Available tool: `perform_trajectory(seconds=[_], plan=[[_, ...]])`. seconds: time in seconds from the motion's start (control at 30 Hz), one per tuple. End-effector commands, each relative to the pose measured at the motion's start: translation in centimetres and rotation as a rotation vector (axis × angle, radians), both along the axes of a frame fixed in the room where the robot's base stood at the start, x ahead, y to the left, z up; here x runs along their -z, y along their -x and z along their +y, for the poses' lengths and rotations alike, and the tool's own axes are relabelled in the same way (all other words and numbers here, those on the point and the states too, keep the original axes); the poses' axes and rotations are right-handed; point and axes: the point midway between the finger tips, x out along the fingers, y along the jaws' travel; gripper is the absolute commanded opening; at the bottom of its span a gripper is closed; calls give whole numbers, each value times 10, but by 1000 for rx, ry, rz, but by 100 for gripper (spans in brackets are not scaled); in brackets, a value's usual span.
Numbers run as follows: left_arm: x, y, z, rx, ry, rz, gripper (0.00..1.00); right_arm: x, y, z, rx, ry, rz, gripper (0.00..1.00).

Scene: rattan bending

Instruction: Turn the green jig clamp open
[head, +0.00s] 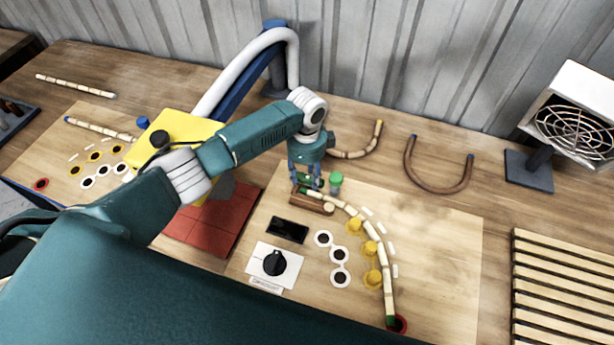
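My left gripper (306,184) points down at the pole's upper end, behind the wooden block. Its fingers look apart, with something dark green between or behind them. The fingertips are partly hidden, so contact is unclear. My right gripper is out of view.
Yellow pegs (371,248) line the pole's inner side. A black dial (274,263) and a dark flat device (288,230) lie left of them. A bent brown rod (438,178), a fan heater (580,120) and a slatted rack (560,290) are to the right. A metal wall stands behind.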

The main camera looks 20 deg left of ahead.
Motion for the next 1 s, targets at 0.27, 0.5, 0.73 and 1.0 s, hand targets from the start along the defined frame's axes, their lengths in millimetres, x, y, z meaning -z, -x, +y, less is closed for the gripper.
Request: perform_trajectory(seconds=[0.27, 0.5, 0.73, 1.0], plan=[[1, 1, -2, 4, 3, 3, 50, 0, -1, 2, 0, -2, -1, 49], [-22, 1, -2, 6, 5, 0, 50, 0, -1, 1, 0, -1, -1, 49], [-72, 0, -2, 5, 4, -2, 50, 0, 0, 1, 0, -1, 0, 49], [-112, 1, -1, 3, 3, 0, 50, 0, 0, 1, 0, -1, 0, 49]])
